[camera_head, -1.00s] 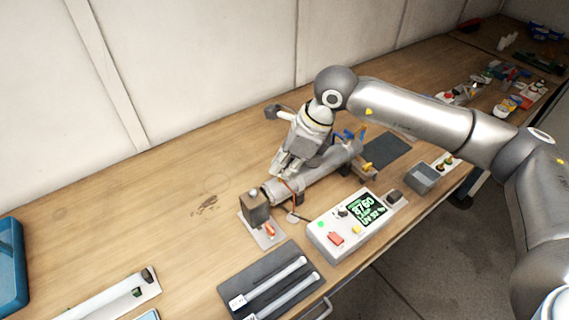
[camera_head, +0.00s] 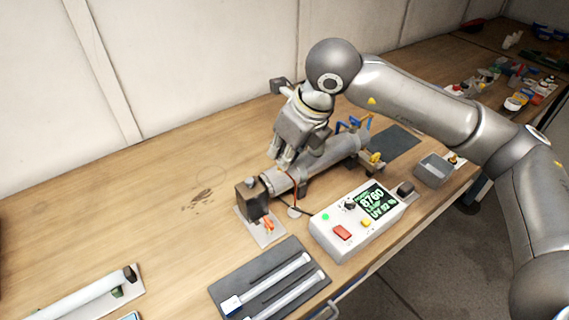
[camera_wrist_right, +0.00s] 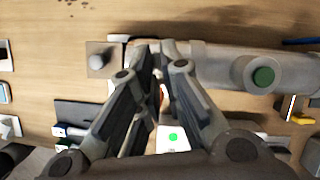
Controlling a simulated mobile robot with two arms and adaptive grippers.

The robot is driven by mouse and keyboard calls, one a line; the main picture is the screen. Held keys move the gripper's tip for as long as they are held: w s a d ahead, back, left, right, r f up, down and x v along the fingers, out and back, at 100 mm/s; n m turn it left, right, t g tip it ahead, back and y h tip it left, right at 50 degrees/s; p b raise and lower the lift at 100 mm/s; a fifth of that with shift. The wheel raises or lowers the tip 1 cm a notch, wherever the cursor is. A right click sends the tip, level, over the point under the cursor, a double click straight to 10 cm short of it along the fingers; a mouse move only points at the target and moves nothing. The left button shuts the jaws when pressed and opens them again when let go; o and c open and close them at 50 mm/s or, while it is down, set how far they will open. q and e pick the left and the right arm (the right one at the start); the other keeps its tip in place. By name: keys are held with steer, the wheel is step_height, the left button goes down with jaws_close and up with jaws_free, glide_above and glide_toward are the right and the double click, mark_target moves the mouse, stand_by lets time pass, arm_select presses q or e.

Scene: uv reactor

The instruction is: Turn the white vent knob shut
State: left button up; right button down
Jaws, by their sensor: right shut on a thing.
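The grey reactor tube (camera_head: 338,150) lies along the bench, with a block at its left end. My right gripper (camera_head: 282,162) points down at the top of the tube near that end. Its fingers are closed together there in the right wrist view (camera_wrist_right: 161,48), over the edge of the tube (camera_wrist_right: 220,66). The white vent knob is hidden by the fingers, at the place where they grip. How far the knob is turned cannot be seen. My left gripper is not in view.
A white control box (camera_head: 325,243) with a lit green display stands in front of the tube. A dark mat (camera_head: 268,268) with white tubes lies nearer. Blue and yellow valve handles are at the tube's right end. The bench left of the tube is mostly clear.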

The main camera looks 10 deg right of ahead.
steer(key=shift+a+m+t+h+b, duration=0.1)
steer(key=shift+m+t+h+b, duration=0.2)
steer(key=shift+m+b, duration=1.1)
steer(key=shift+b, duration=0.1)
steer(key=shift+r, duration=0.1)
steer(key=c, duration=1.6)
jaws_free()
steer(key=v, duration=1.2)
steer(key=shift+a, duration=0.15)
